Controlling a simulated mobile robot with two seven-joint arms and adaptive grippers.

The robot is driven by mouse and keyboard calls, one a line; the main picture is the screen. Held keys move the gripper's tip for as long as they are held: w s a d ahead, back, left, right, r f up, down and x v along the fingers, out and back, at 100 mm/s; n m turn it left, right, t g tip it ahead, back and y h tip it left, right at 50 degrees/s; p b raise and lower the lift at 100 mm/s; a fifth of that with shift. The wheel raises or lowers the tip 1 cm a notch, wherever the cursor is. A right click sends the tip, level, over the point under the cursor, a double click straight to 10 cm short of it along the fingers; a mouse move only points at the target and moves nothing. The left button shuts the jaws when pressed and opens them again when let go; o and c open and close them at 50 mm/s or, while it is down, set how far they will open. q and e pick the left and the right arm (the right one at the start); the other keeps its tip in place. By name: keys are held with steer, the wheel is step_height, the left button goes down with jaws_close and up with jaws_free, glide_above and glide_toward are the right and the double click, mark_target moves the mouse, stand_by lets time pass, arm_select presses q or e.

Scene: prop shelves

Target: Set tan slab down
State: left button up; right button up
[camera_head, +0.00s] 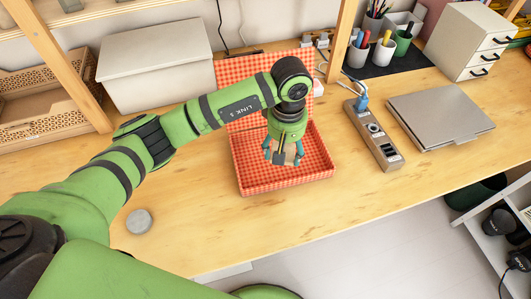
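My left gripper (284,156) points down over the red checkered box (318,172), with the arm reaching in from the left. Its teal fingertips are on either side of the tan slab (288,158), which shows only as a small tan and grey patch. The gripper appears shut on the slab. The gripper body hides most of it, and I cannot tell whether it touches the box floor. My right gripper is not in view.
The box's checkered lid (228,78) stands open behind. A power strip (375,135) and a closed laptop (440,117) lie to the right. A grey disc (139,221) lies at front left. The wood in front of the box is clear.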

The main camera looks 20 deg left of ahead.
arm_select(q)
steer(key=p, duration=0.2)
glide_above(263, 165)
step_height(263, 165, down, 3)
steer(key=shift+f, duration=0.1)
steer(key=shift+a+f, duration=0.1)
steer(key=shift+f, duration=0.1)
step_height(263, 165, down, 3)
steer(key=shift+f+p, duration=0.15)
steer(key=shift+p, duration=0.35)
steer(key=shift+f, duration=0.25)
steer(key=shift+f+b, duration=0.2)
steer(key=shift+b, duration=0.1)
steer(key=o, duration=1.7)
